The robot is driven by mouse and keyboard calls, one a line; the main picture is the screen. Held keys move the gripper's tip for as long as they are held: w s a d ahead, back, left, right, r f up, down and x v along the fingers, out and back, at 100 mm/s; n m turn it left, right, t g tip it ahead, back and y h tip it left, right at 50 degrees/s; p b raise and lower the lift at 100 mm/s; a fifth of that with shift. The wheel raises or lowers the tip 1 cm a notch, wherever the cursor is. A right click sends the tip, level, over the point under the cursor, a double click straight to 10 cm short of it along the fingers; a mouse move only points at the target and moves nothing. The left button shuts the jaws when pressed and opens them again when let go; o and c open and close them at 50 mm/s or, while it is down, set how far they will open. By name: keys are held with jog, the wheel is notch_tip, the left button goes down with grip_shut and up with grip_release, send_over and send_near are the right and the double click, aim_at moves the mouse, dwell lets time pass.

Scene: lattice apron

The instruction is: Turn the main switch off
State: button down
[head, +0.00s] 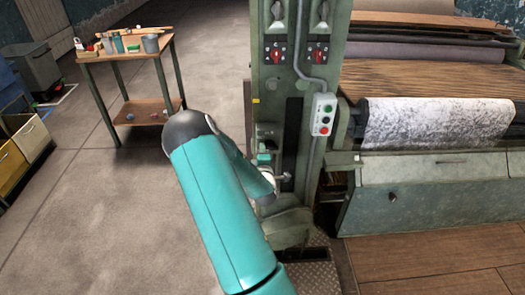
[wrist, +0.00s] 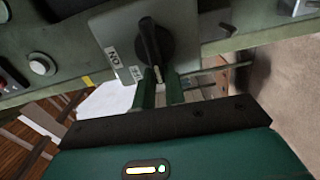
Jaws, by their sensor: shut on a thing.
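The main switch is a black rotary knob (wrist: 153,42) on a light grey plate (wrist: 122,28) fixed to the green machine frame. An "ON" label (wrist: 112,53) is at the plate's left edge, and a smaller label near the lower edge is too small to read. The knob's handle lies roughly upright in the wrist view, with a pale mark at its lower end. My gripper (wrist: 160,76) has its two green fingers on either side of that lower end, shut on it. In the head view my teal arm reaches the machine's post and hides the switch and fingertips.
The green machine post (head: 273,95) carries two red switches (head: 276,55) and a button box (head: 323,115). A roller with speckled white material (head: 435,122) is to the right. A wooden table (head: 125,48) with cups stands at left; open floor lies between.

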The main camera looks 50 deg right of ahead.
jog(key=shift+d+n, duration=0.15)
jog(key=shift+n, duration=0.15)
jog(key=c, duration=1.5)
grip_release()
jog(key=shift+o, duration=0.2)
jog(key=v, duration=1.3)
jog(key=shift+s+a, duration=0.3)
